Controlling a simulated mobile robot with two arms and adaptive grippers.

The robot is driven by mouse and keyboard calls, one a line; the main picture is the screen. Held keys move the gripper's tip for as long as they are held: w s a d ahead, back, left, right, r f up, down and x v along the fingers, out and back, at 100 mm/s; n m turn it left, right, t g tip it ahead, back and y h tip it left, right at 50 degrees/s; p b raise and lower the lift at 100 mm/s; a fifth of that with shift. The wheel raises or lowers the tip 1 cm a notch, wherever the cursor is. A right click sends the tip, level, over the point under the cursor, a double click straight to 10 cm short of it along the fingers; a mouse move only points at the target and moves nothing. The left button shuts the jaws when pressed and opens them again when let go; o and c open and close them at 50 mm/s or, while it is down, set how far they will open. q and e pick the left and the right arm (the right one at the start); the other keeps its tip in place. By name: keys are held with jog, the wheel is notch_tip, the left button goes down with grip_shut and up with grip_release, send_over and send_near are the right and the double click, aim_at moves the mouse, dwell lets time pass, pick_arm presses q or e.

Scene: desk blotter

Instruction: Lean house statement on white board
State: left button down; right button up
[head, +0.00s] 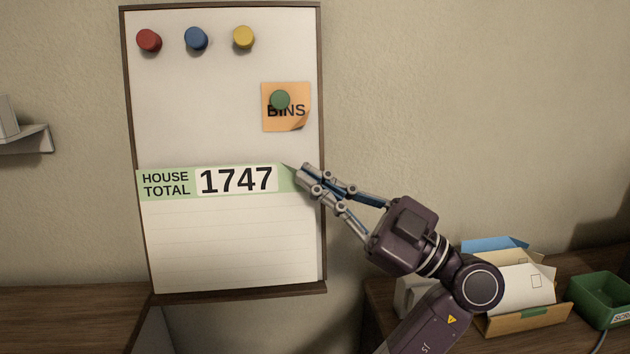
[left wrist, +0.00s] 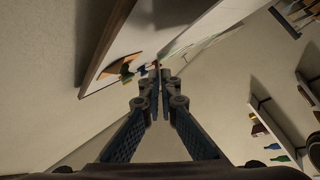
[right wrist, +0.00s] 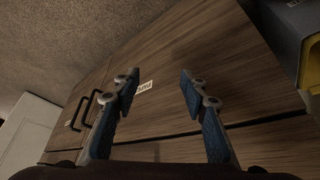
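The house statement (head: 215,240) is a pale lined sheet with a green "HOUSE TOTAL 1747" header. In the head view it stands in front of the lower half of the white board (head: 215,110), its bottom edge at the board's ledge. Whether its back touches the board all over I cannot tell. My left gripper (head: 300,172) is closed at the sheet's upper right edge; in the left wrist view its fingertips (left wrist: 155,78) meet on the sheet's edge. My right gripper (right wrist: 158,85) is open and empty, in front of wooden drawers, and shows only in the right wrist view.
Red (head: 149,40), blue (head: 196,39) and yellow (head: 243,37) magnets sit along the board's top. A green magnet (head: 280,100) is on the orange BINS note (head: 300,121). An envelope holder (head: 530,318) and a green tray (head: 600,296) stand at lower right.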

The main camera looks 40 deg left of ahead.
jog(key=shift+w, duration=0.2)
jog(key=w, duration=0.1)
jog(key=w+a+r+t, duration=0.1)
jog(key=w+r+t+b, duration=0.1)
jog(key=w, duration=0.1)
jog(key=shift+a+y, duration=0.25)
jog(key=shift+y, duration=0.05)
dwell(0.8)
jog(key=shift+w+a+f, duration=0.1)
jog(key=shift+w, duration=0.2)
jog(key=shift+w+a+r+t+b, duration=0.15)
jog(key=shift+w+a+r+t, duration=0.1)
jog(key=shift+w+r+t, duration=0.25)
jog(key=shift+w+a+r+t+b, duration=0.2)
jog(key=shift+w+r+t, duration=0.15)
jog(key=shift+w, duration=0.25)
jog(key=shift+w+y, duration=0.15)
jog(key=shift+y, duration=0.15)
dwell(0.6)
jog(key=shift+w+a+r+t, duration=0.15)
jog(key=shift+w+r+t, duration=0.2)
jog(key=shift+w+r, duration=0.05)
